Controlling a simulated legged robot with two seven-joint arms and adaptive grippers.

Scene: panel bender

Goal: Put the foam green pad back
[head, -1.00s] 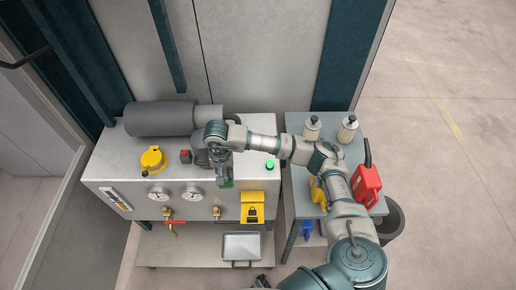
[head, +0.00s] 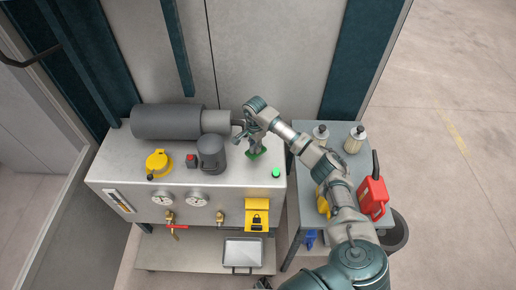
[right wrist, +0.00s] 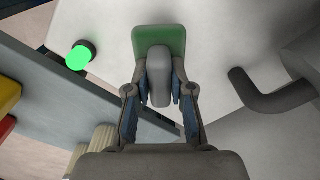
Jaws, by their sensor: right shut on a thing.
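The green foam pad (head: 253,155) has a grey grip block on its back. My right gripper (head: 257,142) is shut on that block, over the right part of the bench top. In the right wrist view the pad (right wrist: 159,38) shows beyond the fingers, with the grey block (right wrist: 158,78) between them. The pad is over the pale bench top; whether it touches the surface I cannot tell. I cannot make out my left gripper.
The pale bench (head: 124,173) carries a dark grey motor (head: 167,121), a grey cylinder (head: 211,154), a yellow cap (head: 158,162), a red button (head: 191,160) and a green lit button (head: 276,173). A side table with bottles and a red can (head: 373,196) stands at right.

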